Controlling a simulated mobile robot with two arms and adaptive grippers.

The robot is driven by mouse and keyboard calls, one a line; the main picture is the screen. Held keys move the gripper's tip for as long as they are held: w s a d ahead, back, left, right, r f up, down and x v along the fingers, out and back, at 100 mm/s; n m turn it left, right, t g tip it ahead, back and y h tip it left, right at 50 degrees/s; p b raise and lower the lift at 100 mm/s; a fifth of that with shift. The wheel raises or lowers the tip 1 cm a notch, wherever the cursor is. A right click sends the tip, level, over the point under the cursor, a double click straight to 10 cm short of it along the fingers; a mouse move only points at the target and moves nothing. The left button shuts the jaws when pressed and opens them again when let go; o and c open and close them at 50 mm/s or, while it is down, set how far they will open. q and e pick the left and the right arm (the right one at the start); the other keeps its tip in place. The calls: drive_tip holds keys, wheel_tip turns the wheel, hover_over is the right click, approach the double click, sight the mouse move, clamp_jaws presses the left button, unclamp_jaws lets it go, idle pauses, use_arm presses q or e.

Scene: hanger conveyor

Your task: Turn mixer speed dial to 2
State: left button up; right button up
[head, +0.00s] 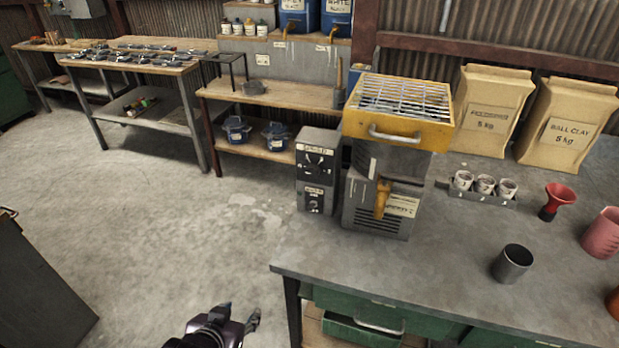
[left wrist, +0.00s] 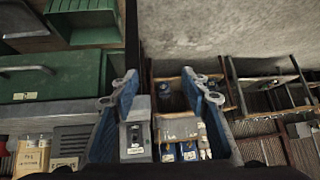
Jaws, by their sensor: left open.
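The mixer (head: 375,205) stands at the left end of the grey workbench, with a yellow hopper under a metal grate on top. A dark control box (head: 303,180) is at its left side. The black speed dial (head: 318,166) is on the box's upper panel; its pointer is too small to read. A second small panel with a switch (head: 313,204) is below it. My left gripper (head: 238,315) is open and empty, low in front of the bench and well apart from the dial. In the left wrist view its fingers are spread and the control box (left wrist: 135,135) appears between them, farther off. My right gripper is not in view.
The grey workbench (head: 440,270) carries a dark cup (head: 513,263), a rack of small jars (head: 485,187), a red funnel (head: 557,201) and clay bags (head: 490,110). A green drawer (head: 362,333) is under it. The floor left of the bench is clear.

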use_arm(q)
drive_tip(key=w+d+r+m+t+h, duration=0.1)
drive_tip(key=w+d+r+t, duration=0.1)
drive_tip(key=w+d+r, duration=0.3)
drive_tip(key=w+r+t+h, duration=0.1)
drive_tip(key=w+r+t, duration=0.1)
drive_tip(key=w, duration=0.4)
drive_tip(key=m+t+h, duration=0.3)
drive_tip(key=t, duration=0.1)
approach(311, 174)
drive_tip(key=w, duration=0.1)
drive_tip(key=shift+d+p+x, duration=0.1)
drive_tip(key=shift+p+x, duration=0.2)
drive_tip(key=shift+x, duration=1.55)
drive_tip(key=shift+d+p+x, duration=0.15)
drive_tip(key=shift+p+x, duration=0.15)
drive_tip(key=shift+x, duration=1.55)
drive_tip(key=shift+s, duration=0.1)
clamp_jaws()
